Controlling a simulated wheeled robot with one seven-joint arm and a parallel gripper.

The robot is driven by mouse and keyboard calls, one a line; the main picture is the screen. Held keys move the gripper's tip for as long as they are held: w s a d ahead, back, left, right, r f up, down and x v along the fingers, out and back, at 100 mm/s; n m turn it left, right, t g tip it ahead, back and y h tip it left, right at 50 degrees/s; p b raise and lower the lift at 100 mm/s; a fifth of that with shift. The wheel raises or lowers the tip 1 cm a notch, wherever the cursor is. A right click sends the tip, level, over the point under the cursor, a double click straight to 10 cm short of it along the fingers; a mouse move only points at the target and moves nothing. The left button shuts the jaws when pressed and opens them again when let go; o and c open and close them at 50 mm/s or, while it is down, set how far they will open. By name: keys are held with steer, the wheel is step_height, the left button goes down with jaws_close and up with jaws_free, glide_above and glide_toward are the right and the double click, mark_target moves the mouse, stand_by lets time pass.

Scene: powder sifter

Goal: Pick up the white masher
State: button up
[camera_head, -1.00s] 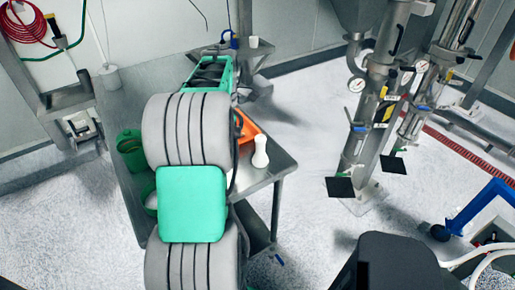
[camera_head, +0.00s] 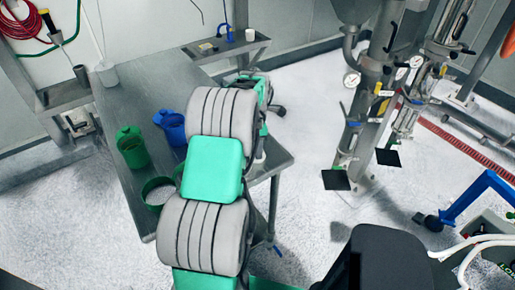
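A white, pestle-shaped thing, which I take to be the white masher (camera_head: 260,157), is at the right edge of the steel table (camera_head: 165,93). Only a small pale part of it shows beside my arm, and the rest is hidden. My grey and green arm stretches up the middle of the picture over the table. Its far end, with green and dark parts, is beyond the masher. My gripper's fingers cannot be made out.
A green jug (camera_head: 132,148), a blue jug (camera_head: 172,128) and a green round container (camera_head: 158,192) stand on the table. A small steel shelf (camera_head: 226,45) is at the back. Steel machinery (camera_head: 375,90) stands on the right. Open floor lies between table and machinery.

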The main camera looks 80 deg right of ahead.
jaws_close()
stand_by(0.3)
stand_by(0.3)
